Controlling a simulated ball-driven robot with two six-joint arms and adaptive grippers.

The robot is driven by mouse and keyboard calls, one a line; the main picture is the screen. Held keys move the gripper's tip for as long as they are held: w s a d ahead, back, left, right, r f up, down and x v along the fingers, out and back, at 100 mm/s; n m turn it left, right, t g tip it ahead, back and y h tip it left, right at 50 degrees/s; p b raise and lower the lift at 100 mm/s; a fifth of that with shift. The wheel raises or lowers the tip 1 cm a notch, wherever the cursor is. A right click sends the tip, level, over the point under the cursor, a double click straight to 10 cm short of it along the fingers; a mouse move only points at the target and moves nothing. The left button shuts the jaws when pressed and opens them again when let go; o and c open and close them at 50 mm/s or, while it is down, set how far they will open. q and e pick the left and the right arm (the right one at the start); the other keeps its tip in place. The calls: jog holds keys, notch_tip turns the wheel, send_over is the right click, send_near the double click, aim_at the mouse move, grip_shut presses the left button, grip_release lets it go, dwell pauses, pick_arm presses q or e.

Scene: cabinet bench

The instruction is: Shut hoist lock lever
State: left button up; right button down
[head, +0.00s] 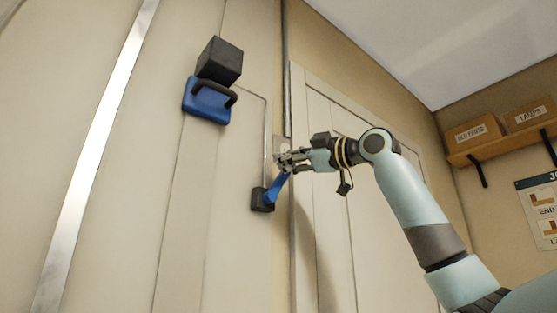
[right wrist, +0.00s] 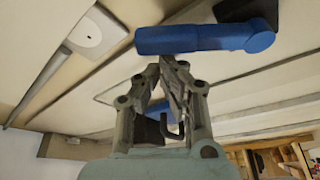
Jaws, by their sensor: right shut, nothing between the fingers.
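The lock lever (head: 277,186) is a blue bar on a dark square base (head: 262,200) fixed to the pale wall panel. In the head view it slants up and right from the base. My right gripper (head: 281,159) is shut and empty near the lever's upper end. In the right wrist view the blue lever (right wrist: 200,39) lies across the top, just beyond the shut fingertips (right wrist: 172,63), with its dark base (right wrist: 250,10) at its right end. I cannot tell whether the fingers touch it. My left gripper is in neither view.
A blue plate (head: 205,106) with a black handle and a black block (head: 220,61) is on the panel at upper left. A pale wall plate (right wrist: 97,33) and conduit (right wrist: 40,85) lie beside the lever. A shelf (head: 510,132) with boxes hangs at far right.

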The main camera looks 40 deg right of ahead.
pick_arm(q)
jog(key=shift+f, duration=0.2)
pick_arm(e)
jog(key=shift+d+f+m, duration=0.35)
jog(key=shift+d+m, duration=0.15)
jog(key=shift+d, duration=0.4)
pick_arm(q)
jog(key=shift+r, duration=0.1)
pick_arm(e)
jog(key=shift+r, duration=0.1)
pick_arm(q)
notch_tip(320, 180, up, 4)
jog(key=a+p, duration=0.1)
jog(key=p, duration=0.3)
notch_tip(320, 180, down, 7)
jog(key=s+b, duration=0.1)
jog(key=b, duration=0.5)
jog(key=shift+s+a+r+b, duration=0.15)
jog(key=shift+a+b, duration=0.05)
jog(key=shift+b, duration=0.15)
pick_arm(e)
jog(key=s, duration=0.9)
jog(key=shift+s+r, duration=0.15)
jog(key=shift+s, duration=0.05)
